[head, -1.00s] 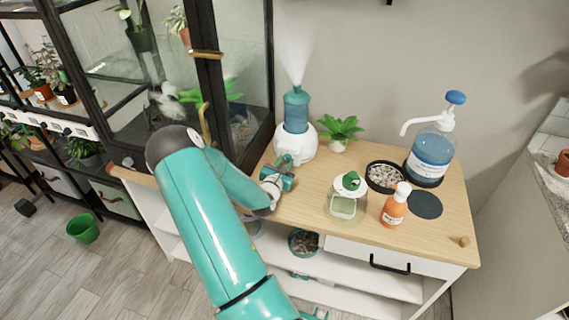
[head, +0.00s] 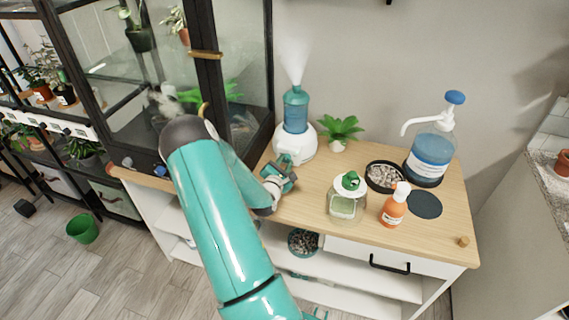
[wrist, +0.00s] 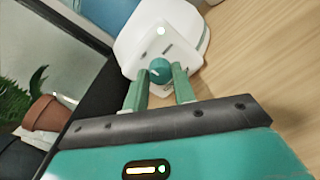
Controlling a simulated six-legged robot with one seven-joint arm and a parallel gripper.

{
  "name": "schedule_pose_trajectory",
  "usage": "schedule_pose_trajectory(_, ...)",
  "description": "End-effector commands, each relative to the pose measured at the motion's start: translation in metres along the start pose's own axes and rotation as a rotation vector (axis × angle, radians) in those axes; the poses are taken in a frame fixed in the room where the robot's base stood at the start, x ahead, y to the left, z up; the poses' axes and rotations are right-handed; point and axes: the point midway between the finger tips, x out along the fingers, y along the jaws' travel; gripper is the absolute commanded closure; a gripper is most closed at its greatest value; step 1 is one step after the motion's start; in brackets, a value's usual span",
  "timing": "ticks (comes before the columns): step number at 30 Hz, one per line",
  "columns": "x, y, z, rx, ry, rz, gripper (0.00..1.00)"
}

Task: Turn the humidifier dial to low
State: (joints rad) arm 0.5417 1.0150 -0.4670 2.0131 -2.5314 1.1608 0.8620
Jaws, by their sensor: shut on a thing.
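The humidifier stands at the back left of the wooden cabinet top, with a white base (head: 307,146) and a blue tank (head: 296,110); mist rises from it. In the wrist view its white base (wrist: 183,33) fills the top, with a small lit white spot above the dial. The dial (wrist: 160,70) is a round teal knob with a pale pointer mark. My gripper (wrist: 160,80) is shut on the dial, one finger on each side. In the head view my gripper (head: 286,165) is at the front of the base and hides the dial.
A small potted plant (head: 339,130) stands right of the humidifier. A glass jar with a green top (head: 346,198), an orange bottle (head: 393,206), a pebble dish (head: 382,176) and a blue pump bottle (head: 431,153) stand further right. A glass plant case (head: 245,85) is close on the left.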

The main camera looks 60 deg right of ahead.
Motion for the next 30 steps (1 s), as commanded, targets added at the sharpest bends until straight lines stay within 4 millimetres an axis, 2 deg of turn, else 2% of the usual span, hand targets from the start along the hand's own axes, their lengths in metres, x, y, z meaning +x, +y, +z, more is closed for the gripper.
schedule_pose_trajectory(5,-0.001,0.000,-0.001,-0.001,0.001,-0.001,0.97)
schedule_pose_trajectory(6,-0.001,0.000,-0.001,-0.001,0.001,-0.001,0.72)
schedule_pose_trajectory(9,-0.001,0.000,-0.001,-0.001,0.001,-0.001,0.52)
schedule_pose_trajectory(20,-0.004,0.000,0.000,-0.002,0.001,0.000,0.52)
schedule_pose_trajectory(26,-0.031,0.001,-0.001,-0.003,0.003,0.001,0.52)
schedule_pose_trajectory(30,-0.063,0.000,-0.001,-0.002,0.005,0.000,0.52)
